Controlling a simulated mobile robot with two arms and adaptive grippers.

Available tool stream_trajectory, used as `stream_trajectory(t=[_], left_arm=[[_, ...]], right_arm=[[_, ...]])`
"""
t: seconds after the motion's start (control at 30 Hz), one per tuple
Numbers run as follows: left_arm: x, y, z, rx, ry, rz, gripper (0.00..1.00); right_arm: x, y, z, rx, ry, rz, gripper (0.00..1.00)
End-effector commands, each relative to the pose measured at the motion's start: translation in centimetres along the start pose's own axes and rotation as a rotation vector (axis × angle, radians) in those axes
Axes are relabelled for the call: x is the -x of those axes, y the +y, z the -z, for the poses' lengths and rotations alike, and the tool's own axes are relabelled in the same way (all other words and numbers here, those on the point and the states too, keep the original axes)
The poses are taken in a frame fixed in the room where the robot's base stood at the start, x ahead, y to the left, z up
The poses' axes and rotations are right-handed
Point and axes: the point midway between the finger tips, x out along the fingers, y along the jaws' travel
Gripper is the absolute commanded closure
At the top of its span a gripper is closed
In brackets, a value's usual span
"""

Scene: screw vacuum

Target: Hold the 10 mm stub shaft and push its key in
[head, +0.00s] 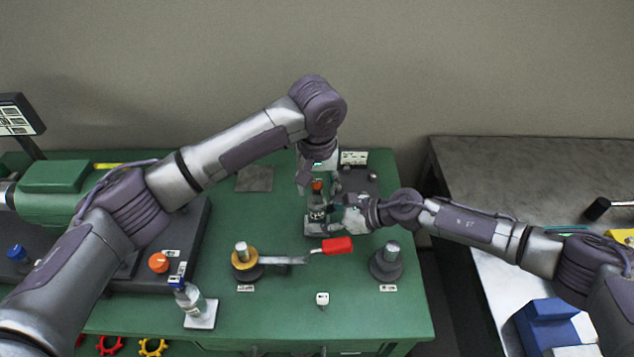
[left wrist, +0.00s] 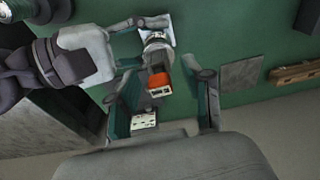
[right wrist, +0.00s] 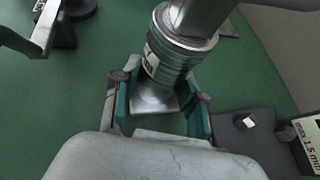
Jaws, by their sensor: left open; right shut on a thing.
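My left gripper (head: 314,178) is open directly above the piece. In the left wrist view the orange-red top (left wrist: 159,83) lies between its open fingers. I cannot make out a key.
A dark block (head: 355,183) sits just behind the right gripper. A bottle (head: 190,298) stands left. The bench's front right is clear.

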Motion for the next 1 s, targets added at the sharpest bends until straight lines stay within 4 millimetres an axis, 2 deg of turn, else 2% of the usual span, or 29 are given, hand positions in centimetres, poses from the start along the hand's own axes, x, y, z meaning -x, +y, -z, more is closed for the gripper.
stream_trajectory(t=[0.17, 0.27, 0.5, 0.7, 1.0], left_arm=[[1.0, 0.0, 0.1, 0.0, 0.002, -0.001, 0.5], [2.6, 0.1, 0.1, -0.001, 0.004, -0.002, 0.5], [7.8, 0.1, 0.1, -0.002, 0.004, -0.003, 0.5], [10.9, 0.1, 0.1, 0.0, 0.001, -0.001, 0.5], [12.0, 0.0, 0.0, 0.0, 0.0, 0.0, 0.5]], right_arm=[[0.0, 0.0, 0.0, -0.001, 0.0, 0.0, 0.77], [0.0, 0.0, 0.0, -0.001, 0.0, 0.0, 0.77], [0.0, 0.0, 0.0, -0.001, 0.0, 0.0, 0.77], [0.0, 0.0, 0.0, -0.001, 0.0, 0.0, 0.77], [0.0, 0.0, 0.0, 0.0, 0.0, 0.0, 0.77]])
